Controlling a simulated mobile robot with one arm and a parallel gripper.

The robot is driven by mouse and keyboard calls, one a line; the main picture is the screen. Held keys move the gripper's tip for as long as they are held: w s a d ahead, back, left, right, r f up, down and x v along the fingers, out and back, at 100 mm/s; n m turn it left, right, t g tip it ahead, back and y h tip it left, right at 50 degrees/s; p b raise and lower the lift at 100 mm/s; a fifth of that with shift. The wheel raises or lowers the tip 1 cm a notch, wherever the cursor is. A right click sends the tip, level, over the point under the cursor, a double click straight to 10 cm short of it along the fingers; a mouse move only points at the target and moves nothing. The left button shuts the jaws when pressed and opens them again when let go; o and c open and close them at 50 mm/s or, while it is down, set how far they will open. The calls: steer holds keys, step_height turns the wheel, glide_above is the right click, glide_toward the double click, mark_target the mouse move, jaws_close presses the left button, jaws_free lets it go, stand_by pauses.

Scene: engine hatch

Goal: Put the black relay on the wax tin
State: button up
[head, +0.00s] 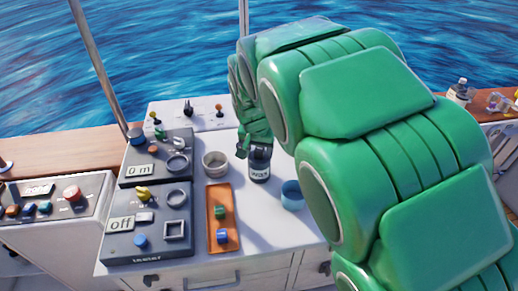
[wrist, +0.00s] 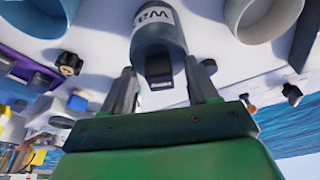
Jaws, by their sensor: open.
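The wax tin (head: 259,171) stands upright on the white console top, a dark cylinder with a white label. It also shows large at the top of the wrist view (wrist: 157,42). A small black block, which looks like the black relay (wrist: 159,70), is at the tin's lid end and appears to rest on it; the exact contact is hard to see. My gripper (wrist: 160,82) is open, with one finger on each side of the block and visible gaps. In the head view my gripper (head: 255,146) is right at the tin's top and hides the relay.
A grey bowl (head: 215,173) is left of the tin and a blue cup (head: 292,204) to its right. Control panels (head: 148,243) with knobs lie left. A bottle (head: 461,88) stands far right.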

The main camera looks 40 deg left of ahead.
steer(key=shift+r, duration=0.15)
steer(key=v, duration=1.2)
